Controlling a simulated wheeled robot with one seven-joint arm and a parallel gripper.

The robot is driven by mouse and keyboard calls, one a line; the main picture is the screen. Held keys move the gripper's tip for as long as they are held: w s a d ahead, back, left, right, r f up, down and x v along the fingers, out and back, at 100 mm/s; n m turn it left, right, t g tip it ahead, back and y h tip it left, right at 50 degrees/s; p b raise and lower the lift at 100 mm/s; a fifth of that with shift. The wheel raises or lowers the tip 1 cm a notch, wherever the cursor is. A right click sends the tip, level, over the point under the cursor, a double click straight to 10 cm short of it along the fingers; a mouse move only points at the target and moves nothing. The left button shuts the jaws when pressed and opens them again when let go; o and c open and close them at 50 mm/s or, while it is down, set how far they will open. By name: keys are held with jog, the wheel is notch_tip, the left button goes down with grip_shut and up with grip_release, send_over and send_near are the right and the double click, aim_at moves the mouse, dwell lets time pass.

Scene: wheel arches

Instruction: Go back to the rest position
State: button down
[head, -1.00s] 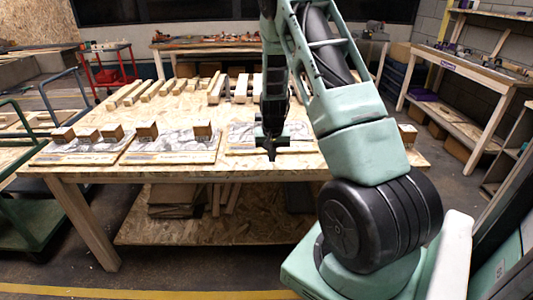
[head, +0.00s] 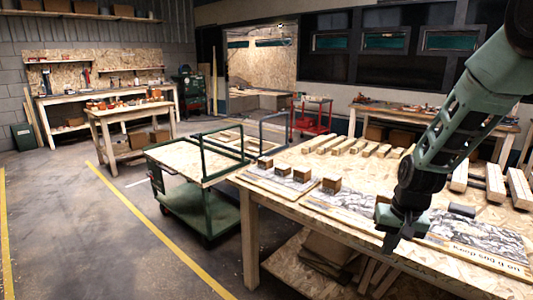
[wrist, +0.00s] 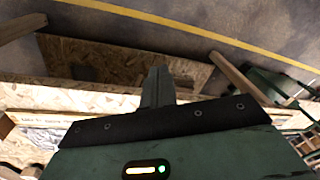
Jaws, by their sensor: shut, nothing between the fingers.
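My gripper (head: 391,242) hangs with its fingers down at the front edge of the wooden work table (head: 270,215) in the head view. Its fingers are together and hold nothing. My arm reaches down to it from the upper right. In the wrist view my gripper (wrist: 157,85) shows as closed dark fingers beyond the green housing, over the table's front side and the floor. Small wooden blocks (head: 302,173) stand on printed boards (head: 278,184) to the left of my gripper.
Long wooden bars (head: 345,146) lie along the back of the table. A green cart (head: 198,211) stands left of the table, and a smaller table (head: 128,112) is farther back. A red trolley (head: 311,119) stands behind. Grey floor (head: 110,240) is open at the left, with yellow lines.

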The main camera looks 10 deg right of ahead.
jog(key=s+a+r+n, duration=0.2)
jog(key=a, duration=0.4)
jog(key=s+a+r+n, duration=0.2)
jog(key=s+a+r, duration=0.1)
jog(key=a, duration=0.3)
jog(key=s+a+r+n, duration=0.2)
jog(key=s+a+n, duration=0.2)
jog(key=s, duration=0.6)
jog(key=s+a+r+n+g, duration=0.1)
jog(key=s+a+r+n, duration=0.2)
jog(key=s+a, duration=0.4)
jog(key=s+n, duration=0.1)
jog(key=s, duration=0.2)
jog(key=shift+a, duration=0.3)
